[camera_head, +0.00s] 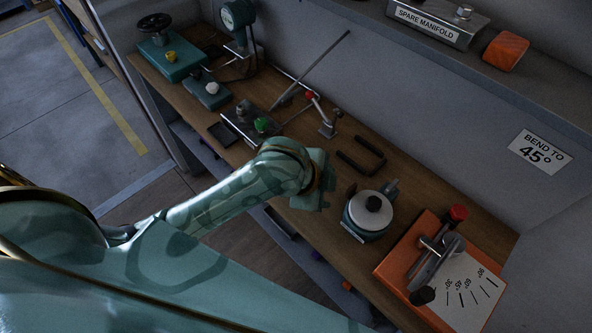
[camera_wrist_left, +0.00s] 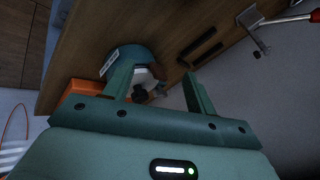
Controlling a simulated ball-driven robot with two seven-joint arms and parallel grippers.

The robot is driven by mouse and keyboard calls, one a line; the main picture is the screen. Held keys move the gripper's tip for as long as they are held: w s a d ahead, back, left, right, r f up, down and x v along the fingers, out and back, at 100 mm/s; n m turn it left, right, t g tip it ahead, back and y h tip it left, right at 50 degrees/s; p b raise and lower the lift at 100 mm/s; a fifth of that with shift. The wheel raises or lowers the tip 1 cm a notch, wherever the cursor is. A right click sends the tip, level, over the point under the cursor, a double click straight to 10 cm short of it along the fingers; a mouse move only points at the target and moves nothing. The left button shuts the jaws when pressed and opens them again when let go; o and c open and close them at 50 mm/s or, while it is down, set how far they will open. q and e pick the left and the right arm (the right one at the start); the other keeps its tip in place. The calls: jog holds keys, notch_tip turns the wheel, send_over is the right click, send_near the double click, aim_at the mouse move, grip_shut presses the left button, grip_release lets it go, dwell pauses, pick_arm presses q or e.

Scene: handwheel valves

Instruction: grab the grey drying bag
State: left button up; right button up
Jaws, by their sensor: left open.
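I cannot make out a grey drying bag in either view. My left gripper (camera_head: 318,190) is over the front edge of the workbench, near the middle; its fingers are hard to see there. In the left wrist view the two fingers of my left gripper (camera_wrist_left: 156,74) stand apart with nothing held between them. Beyond them in that view is a round teal device (camera_wrist_left: 132,66) with a pale top and black knob. The same device (camera_head: 368,215) sits on the bench right of the gripper in the head view. My right gripper is not in view.
The wooden bench (camera_head: 300,150) holds a dark U-shaped bar (camera_head: 360,155), an orange bending jig (camera_head: 392,262), a dark flat square (camera_head: 222,133) and teal instruments (camera_head: 172,58). Small objects show on a lower shelf. A wall shelf carries a spare manifold (camera_head: 437,22) and an orange block (camera_head: 505,51).

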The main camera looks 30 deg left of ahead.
pick_arm(q)
jog(key=w+a+r+m+g+y, duration=0.3)
jog(key=w+a+r+m+g, duration=0.25)
jog(key=w+a, duration=0.35)
jog(key=shift+g, duration=0.25)
jog(key=f+b, duration=0.1)
jog(key=f, duration=0.2)
jog(key=f+b, duration=0.1)
jog(key=f, duration=0.2)
jog(key=s+a+f+b, duration=0.1)
jog(key=f+b, duration=0.1)
jog(key=f, duration=0.2)
jog(key=shift+f, duration=0.1)
jog(key=f+b, duration=0.1)
jog(key=f, duration=0.2)
jog(key=f+b, duration=0.1)
jog(key=f, duration=0.1)
jog(key=shift+s+a+f+b, duration=0.1)
jog(key=shift+s+a+b, duration=0.1)
jog(key=shift+s+b, duration=0.15)
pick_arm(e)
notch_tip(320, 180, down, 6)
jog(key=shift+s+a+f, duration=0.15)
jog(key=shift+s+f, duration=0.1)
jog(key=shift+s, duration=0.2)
pick_arm(q)
jog(key=c, duration=1)
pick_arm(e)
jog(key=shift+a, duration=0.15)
